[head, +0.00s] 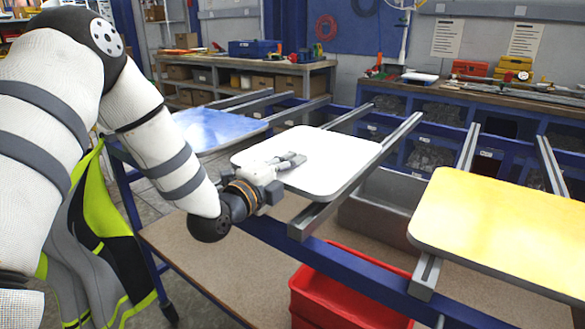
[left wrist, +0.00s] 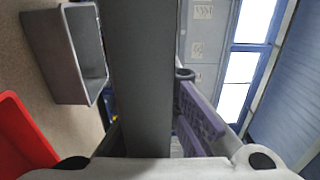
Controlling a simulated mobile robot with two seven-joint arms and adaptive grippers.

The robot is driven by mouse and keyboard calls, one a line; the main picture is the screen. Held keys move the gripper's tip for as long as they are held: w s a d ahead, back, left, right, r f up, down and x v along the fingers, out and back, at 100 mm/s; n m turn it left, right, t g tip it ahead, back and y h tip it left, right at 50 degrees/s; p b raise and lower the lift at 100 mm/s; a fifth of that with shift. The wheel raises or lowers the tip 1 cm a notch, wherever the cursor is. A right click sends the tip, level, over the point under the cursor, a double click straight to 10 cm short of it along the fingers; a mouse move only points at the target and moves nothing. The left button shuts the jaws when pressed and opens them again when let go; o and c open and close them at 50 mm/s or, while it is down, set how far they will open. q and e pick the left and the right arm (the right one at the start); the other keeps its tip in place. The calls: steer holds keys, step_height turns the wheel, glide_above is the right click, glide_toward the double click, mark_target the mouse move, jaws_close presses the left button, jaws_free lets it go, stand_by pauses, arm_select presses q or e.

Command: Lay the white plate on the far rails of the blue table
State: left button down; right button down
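The white plate (head: 335,152) lies level over grey rails of the blue table (head: 345,268), in the middle of the head view. My left gripper (head: 296,161) is at its near left edge, with finger parts showing above its top face. In the left wrist view a dark grey band (left wrist: 142,70), likely the plate seen edge-on, runs between the fingers (left wrist: 150,135), which look closed on it. The lower finger is hidden in the head view. I cannot tell whether the plate touches the rails. My right gripper is not in view.
A yellow plate (head: 510,225) lies on the rails at right, and a blue plate (head: 215,128) at far left. A red bin (head: 345,300) and a grey bin (head: 385,215) are below. Bare rails (head: 468,148) show between the white and yellow plates. Workbenches stand behind.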

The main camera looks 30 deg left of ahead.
arm_select(q)
steer(key=shift+f, duration=0.6)
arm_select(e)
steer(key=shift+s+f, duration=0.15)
arm_select(q)
steer(key=shift+f, duration=0.1)
steer(key=shift+s+f, duration=0.15)
steer(key=shift+f, duration=0.55)
steer(key=c, duration=1.8)
jaws_free()
steer(key=shift+f, duration=0.4)
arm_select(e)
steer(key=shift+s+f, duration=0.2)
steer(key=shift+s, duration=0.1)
arm_select(q)
steer(key=shift+s, duration=0.1)
steer(key=shift+r, duration=0.55)
steer(key=s, duration=1)
steer(key=shift+s+a+r, duration=0.25)
steer(key=shift+s+r, duration=0.25)
steer(key=shift+s, duration=0.25)
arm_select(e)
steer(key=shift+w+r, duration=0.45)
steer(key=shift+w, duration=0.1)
